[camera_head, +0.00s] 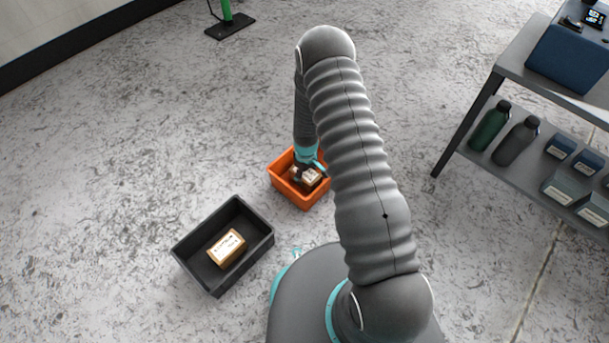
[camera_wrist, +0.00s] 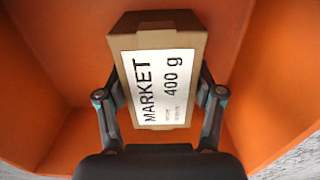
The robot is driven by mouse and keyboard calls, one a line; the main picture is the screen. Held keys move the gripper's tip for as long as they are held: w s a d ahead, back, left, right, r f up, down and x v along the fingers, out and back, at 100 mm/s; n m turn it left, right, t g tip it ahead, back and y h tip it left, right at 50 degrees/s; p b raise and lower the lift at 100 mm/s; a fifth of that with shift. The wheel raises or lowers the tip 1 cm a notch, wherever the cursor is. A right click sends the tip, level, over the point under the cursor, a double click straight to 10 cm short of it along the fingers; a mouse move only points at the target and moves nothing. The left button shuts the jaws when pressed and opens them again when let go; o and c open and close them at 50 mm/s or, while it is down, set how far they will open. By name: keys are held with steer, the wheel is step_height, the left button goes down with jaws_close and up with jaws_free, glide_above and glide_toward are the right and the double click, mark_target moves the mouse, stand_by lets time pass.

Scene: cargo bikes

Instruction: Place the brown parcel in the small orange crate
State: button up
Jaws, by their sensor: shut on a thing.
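A brown parcel (camera_wrist: 160,76) with a white label reading "MARKET 400 g" is between the fingers of my gripper (camera_wrist: 160,100), which is shut on it. In the wrist view the orange walls of the small orange crate (camera_wrist: 268,70) surround the parcel. In the head view the orange crate (camera_head: 292,194) stands on the floor, and my gripper (camera_head: 310,172) reaches down into it with the parcel (camera_head: 312,180). I cannot tell whether the parcel touches the crate floor. My arm hides the crate's right side.
A black crate (camera_head: 198,276) with another brown labelled parcel (camera_head: 226,249) in it stands at the lower left. A grey shelf (camera_head: 500,162) with bottles and boxes is on the right. A green post on a dark base (camera_head: 230,25) stands at the top. The floor between is clear.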

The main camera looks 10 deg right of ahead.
steer(key=shift+f, duration=0.15)
steer(key=o, duration=1.5)
